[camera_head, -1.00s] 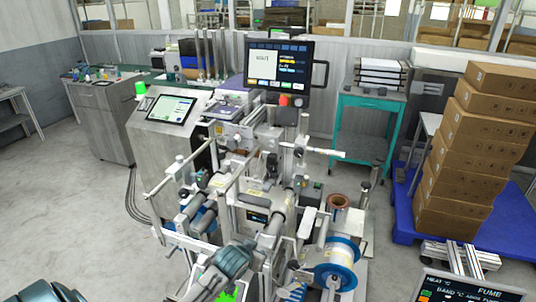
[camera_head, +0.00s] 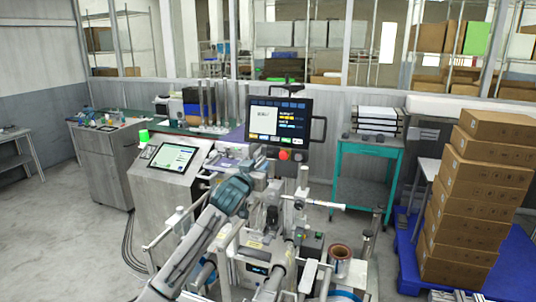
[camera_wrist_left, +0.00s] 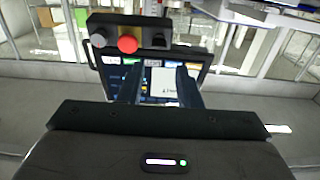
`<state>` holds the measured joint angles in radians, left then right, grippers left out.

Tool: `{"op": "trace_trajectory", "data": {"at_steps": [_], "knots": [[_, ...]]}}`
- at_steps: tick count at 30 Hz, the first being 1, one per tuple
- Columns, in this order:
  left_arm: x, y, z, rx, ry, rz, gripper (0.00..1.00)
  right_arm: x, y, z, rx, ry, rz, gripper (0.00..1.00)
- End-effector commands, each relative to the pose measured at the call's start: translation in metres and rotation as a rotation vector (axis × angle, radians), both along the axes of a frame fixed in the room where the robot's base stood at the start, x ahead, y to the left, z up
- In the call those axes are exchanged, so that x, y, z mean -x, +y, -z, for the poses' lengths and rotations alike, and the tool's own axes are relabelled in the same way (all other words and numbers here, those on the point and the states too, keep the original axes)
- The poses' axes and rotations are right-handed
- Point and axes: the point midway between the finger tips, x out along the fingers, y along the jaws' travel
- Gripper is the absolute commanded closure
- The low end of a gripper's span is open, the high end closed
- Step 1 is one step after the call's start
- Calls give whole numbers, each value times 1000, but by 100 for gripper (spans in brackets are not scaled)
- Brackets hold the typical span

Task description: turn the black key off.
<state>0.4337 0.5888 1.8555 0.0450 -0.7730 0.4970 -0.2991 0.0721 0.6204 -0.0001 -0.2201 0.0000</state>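A small control box (camera_wrist_left: 128,28) with a yellow middle carries a grey knob, a red button (camera_wrist_left: 127,44) and a dark switch that looks like the black key (camera_wrist_left: 159,38), at the right end in the left wrist view. Its turned position is too small to tell. The red button also shows in the head view (camera_head: 284,155), just below the monitor. My left gripper (camera_head: 262,164) reaches up toward the box from the lower left. Its two dark fingers are apart and empty in the left wrist view (camera_wrist_left: 158,78), with a gap between them and the box. My right gripper is not in view.
The monitor (camera_head: 279,122) stands right behind the box. A tilted touch panel (camera_head: 172,157) is at left. Metal rods and rollers (camera_head: 318,203) crowd the machine around my left arm. Stacked cartons (camera_head: 480,200) and a teal cart (camera_head: 365,150) stand at right.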

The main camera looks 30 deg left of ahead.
Motion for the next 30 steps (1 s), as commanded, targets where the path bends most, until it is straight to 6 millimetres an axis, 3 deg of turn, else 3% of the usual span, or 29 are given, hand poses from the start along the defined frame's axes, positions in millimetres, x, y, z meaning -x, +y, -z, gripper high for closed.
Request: {"op": "trace_trajectory", "data": {"at_steps": [9,15,29,30], "knots": [[-56,13,-5,3,1,-1,69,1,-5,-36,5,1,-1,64],[-78,18,-2,2,3,-1,69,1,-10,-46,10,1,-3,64],[-87,20,1,-1,1,0,69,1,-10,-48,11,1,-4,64],[-87,20,1,-1,1,0,77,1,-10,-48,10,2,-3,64]]}}
